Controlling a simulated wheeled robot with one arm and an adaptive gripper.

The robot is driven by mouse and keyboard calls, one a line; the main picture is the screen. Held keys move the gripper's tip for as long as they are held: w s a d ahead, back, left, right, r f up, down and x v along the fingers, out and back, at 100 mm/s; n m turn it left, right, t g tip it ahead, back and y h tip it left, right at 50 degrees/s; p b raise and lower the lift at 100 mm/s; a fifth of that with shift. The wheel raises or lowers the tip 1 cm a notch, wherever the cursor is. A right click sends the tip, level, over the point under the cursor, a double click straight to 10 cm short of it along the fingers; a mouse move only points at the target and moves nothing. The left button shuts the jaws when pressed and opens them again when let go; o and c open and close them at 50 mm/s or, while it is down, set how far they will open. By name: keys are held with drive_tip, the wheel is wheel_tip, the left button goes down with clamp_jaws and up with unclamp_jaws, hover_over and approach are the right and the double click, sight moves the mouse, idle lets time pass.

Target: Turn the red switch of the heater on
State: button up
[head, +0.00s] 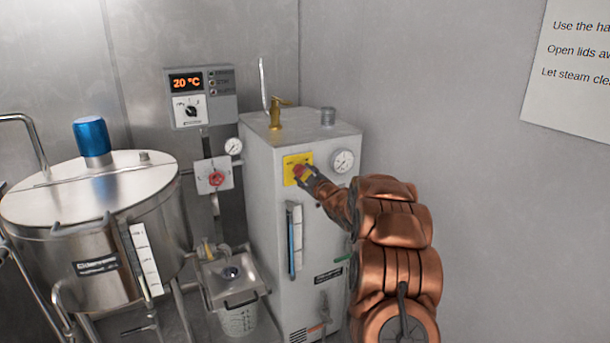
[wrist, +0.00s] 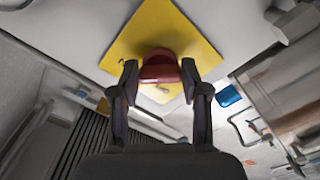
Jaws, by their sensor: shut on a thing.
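The heater (head: 262,180) is a tall grey cabinet in the middle of the head view. Its red switch (head: 299,171) sits on a yellow square plate (head: 290,162) high on the front face. In the wrist view the red switch (wrist: 160,66) stands out from the yellow plate (wrist: 185,40). My gripper (head: 308,175) is at the plate, shut on the red switch, with one finger on each side of it in the wrist view (wrist: 160,75). The fingers hide part of the switch, and I cannot tell its setting.
A round gauge (head: 343,161) is right of the plate, and a level tube (head: 295,238) is below it. A temperature display (head: 187,83) reads 20 °C. A steel tank (head: 90,190) with a blue cap stands left. A sink (head: 232,278) lies between them.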

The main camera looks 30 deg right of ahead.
idle(0.3)
drive_tip(key=o, duration=1.1)
drive_tip(key=shift+o, duration=0.2)
drive_tip(key=s+a, duration=0.1)
drive_tip(key=s, duration=1.1)
